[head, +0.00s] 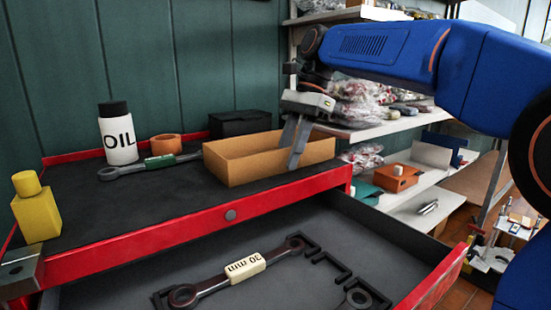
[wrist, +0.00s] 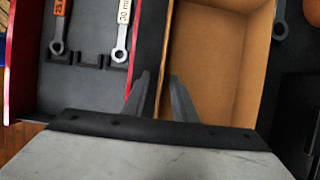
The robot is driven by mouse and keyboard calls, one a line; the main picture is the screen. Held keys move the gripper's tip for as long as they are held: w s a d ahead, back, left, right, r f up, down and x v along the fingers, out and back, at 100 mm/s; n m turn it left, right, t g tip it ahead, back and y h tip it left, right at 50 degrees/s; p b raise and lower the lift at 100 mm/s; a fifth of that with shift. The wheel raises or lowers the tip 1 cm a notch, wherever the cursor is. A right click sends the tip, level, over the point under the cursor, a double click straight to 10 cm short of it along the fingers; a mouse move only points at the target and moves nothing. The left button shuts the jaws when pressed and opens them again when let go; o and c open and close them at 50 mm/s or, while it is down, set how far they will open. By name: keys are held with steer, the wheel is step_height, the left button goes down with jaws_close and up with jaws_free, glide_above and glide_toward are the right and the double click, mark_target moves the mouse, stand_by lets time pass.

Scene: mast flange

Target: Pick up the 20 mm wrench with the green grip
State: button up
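The wrench with the green grip (head: 160,161) lies on the black cabinet top in the head view, left of the cardboard box. Its left ring end is clear, and its right end runs up to the box and is partly hidden. No green grip shows in the wrist view. My gripper (head: 289,152) points down at the right part of the box, well to the right of the green-gripped wrench.
The cardboard box (head: 235,172) stands right of the wrench. An oil bottle (head: 118,138), an orange ring (head: 166,145) and a black box (head: 240,123) stand behind. A yellow bottle (head: 36,212) is at left. The open drawer holds a cream-gripped wrench (head: 245,267) and an orange-gripped one (wrist: 62,8).

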jaws_close()
